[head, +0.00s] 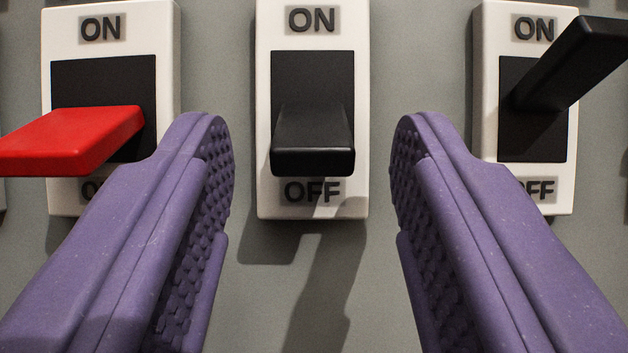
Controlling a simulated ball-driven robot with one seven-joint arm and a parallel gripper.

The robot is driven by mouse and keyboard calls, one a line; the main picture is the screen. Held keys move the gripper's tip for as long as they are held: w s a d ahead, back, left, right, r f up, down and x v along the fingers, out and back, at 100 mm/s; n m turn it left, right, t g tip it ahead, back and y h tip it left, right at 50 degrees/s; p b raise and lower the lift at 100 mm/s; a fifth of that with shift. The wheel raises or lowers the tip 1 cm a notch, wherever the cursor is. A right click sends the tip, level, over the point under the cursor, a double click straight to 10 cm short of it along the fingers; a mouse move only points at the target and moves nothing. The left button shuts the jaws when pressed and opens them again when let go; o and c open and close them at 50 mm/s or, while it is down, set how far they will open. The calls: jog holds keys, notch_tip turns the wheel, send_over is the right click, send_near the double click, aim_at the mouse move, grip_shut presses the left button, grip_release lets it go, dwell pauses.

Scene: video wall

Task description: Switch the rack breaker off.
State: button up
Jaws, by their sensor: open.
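A white breaker (312,212) with a black lever (313,160) is at the middle of the head view, framed between my fingers. Its lever leans down, its end just above the OFF label. No name label shows, so I cannot tell if this is the rack breaker. My gripper (312,160) is open, with one purple finger on each side of this breaker in the picture. I see no contact with the lever, and nothing is held.
A breaker at left (75,35) has a red lever (75,138) sticking out low; the left finger partly covers it. A breaker at right (494,40) has a black lever (575,65) tilted up toward ON. The grey panel (420,60) between them is bare.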

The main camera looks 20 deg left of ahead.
jog(key=p+v, duration=0.1)
jog(key=v, duration=0.6)
jog(key=shift+p, duration=0.4)
jog(key=shift+s+d+f, duration=0.1)
jog(key=shift+s+f, duration=0.1)
